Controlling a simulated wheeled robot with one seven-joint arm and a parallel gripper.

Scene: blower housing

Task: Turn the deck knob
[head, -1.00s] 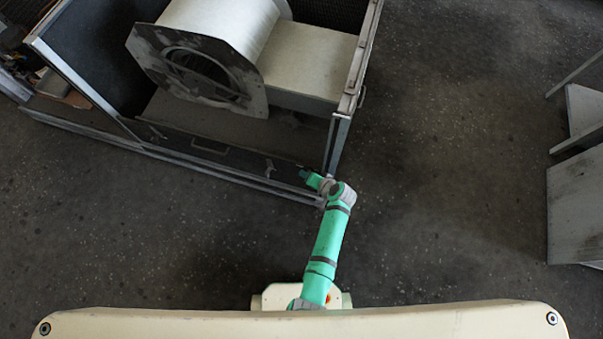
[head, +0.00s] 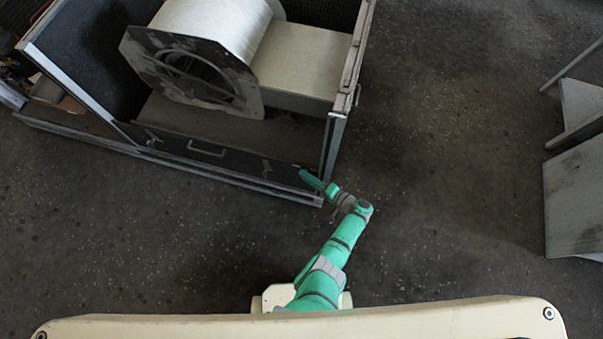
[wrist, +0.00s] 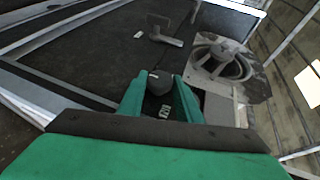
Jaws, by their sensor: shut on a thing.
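The deck knob (wrist: 160,82) is a dark grey round piece in the wrist view, standing between my two green fingers. My gripper (wrist: 159,90) is shut on it, one finger on each side. In the head view my gripper (head: 305,175) is at the front right corner of the housing's dark front panel (head: 225,160). The knob cannot be made out there. Its lower part is hidden by the fingers in the wrist view.
A T-shaped latch handle (wrist: 163,32) stands on the panel beyond the knob. The blower (head: 190,70) sits inside the open housing, behind the panel. A metal post (head: 335,150) rises close to my gripper. Grey stands (head: 575,190) are at far right; floor between is clear.

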